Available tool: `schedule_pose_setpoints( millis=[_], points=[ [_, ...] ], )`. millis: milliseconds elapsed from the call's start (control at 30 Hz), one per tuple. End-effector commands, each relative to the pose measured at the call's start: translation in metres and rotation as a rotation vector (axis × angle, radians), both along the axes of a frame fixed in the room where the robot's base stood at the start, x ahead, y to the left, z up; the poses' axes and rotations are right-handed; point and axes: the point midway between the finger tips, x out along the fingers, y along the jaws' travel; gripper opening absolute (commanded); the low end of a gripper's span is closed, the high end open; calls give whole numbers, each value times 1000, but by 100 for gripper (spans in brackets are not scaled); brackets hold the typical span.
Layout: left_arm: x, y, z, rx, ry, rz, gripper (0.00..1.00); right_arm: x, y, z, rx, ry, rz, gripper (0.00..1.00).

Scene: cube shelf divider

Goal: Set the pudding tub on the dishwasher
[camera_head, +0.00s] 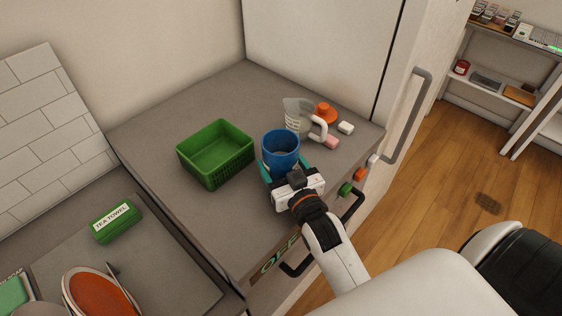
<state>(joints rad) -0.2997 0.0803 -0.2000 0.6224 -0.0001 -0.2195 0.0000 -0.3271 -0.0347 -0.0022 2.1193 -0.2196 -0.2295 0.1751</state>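An open blue tub (281,146), which I take to be the pudding tub, is upright with no readable label. My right gripper (284,170) has its teal fingers against both sides of it and looks shut on it. I cannot tell whether its hidden base touches the surface below. The grey top (208,101) beneath belongs to a unit with knobs and a dark handle on its front, apparently the dishwasher. My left gripper is not in view.
A green basket (216,153) stands left of the tub. A clear jug (297,116), an orange item (325,112) and small blocks crowd the back right. A tea towel pack (116,221) and an orange-filled pan (99,293) are at lower left.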

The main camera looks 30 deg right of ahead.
Motion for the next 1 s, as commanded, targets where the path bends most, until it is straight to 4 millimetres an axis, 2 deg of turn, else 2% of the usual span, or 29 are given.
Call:
schedule_pose_setpoints(
  millis=[33, 100, 467, 567, 1000],
  points=[
    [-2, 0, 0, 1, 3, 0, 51, 0, 0, 0, 0, 0, 0, 81],
    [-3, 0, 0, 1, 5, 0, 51, 0, 0, 0, 0, 0, 0, 91],
    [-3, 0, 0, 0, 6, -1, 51, -2, 0, 3, 0, 0, 0, 91],
    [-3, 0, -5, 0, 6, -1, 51, -14, 1, 0, 1, 2, 0, 91],
    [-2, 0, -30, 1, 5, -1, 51, -96, 6, 0, 0, 4, 0, 91]
  ],
)
